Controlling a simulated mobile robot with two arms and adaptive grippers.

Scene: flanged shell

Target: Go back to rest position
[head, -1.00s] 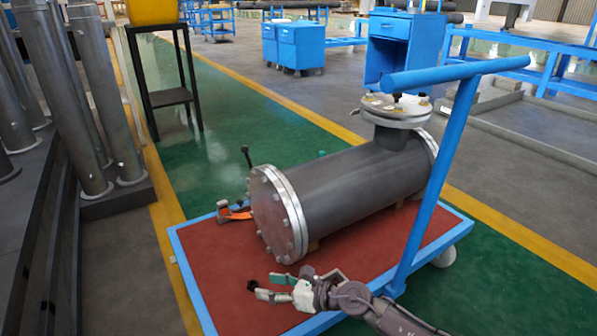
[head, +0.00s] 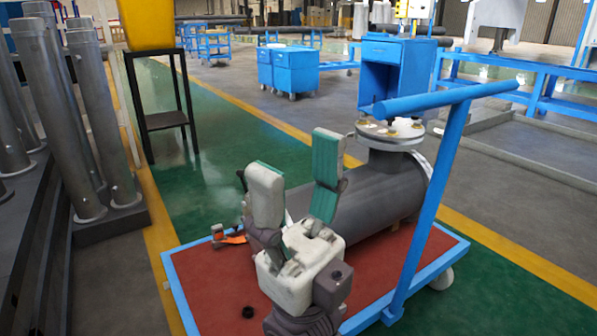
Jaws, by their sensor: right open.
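My right gripper (head: 297,158) stands upright in front of the shell in the head view. Its two green-padded fingers point up and are spread apart with nothing between them. The dark grey flanged shell (head: 375,200) lies on its side on the cart. Its upper nozzle flange (head: 391,131) carries several bolts. My gripper hides most of the shell's near end flange. My left gripper is not in view.
The blue-framed cart has a red top (head: 205,285) and a tall blue handle (head: 430,205) right of my gripper. An orange tool (head: 232,238) and a small black round piece (head: 248,312) lie on the top. Metal columns (head: 55,120) stand at left.

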